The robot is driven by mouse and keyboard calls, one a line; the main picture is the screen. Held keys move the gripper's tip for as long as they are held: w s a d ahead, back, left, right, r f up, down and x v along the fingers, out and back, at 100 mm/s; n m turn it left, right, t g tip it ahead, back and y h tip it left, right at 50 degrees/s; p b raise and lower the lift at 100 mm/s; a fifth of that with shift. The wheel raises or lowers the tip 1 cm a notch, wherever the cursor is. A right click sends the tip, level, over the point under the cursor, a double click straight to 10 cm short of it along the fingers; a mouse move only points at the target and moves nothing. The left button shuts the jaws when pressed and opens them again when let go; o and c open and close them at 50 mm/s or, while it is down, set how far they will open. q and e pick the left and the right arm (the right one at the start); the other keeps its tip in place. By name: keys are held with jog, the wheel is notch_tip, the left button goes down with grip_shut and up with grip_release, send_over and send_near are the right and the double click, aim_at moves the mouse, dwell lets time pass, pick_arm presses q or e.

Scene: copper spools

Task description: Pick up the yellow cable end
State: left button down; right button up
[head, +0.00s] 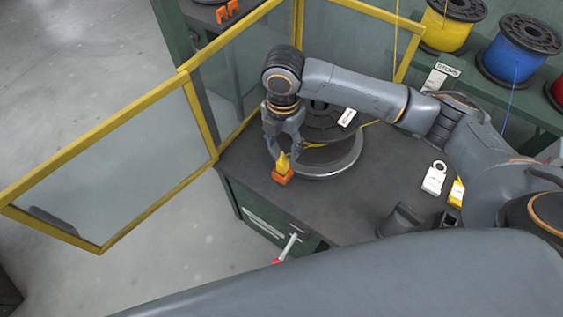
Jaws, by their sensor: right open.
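The yellow cable end (283,163) stands in a small orange holder (283,178) near the front left corner of the dark worktable (340,205). My right gripper (284,157) reaches down over it, open, with its fingers on either side of the yellow piece. I cannot tell whether a finger touches it. A yellow cable (313,145) shows beside the gripper, near a dark spool (325,120) with a white tag that is partly hidden behind my right arm. My left gripper is not in view.
A metal ring (345,165) lies around the spool's base. Yellow-framed clear panels (120,160) border the table's left and back. Yellow (447,27) and blue (515,60) spools stand on a shelf behind. White (434,180) and yellow (456,193) tagged items lie at right.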

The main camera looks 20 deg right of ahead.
aim_at(283, 160)
notch_tip(283, 160, down, 3)
notch_tip(283, 160, down, 3)
jog(key=shift+w+f+p, duration=0.1)
jog(key=shift+w+p, duration=0.05)
jog(key=shift+p, duration=0.4)
notch_tip(283, 160, down, 2)
jog(key=shift+f, duration=0.15)
jog(key=shift+w+f, duration=0.1)
jog(key=shift+f, duration=0.2)
jog(key=shift+c, duration=0.4)
grip_shut()
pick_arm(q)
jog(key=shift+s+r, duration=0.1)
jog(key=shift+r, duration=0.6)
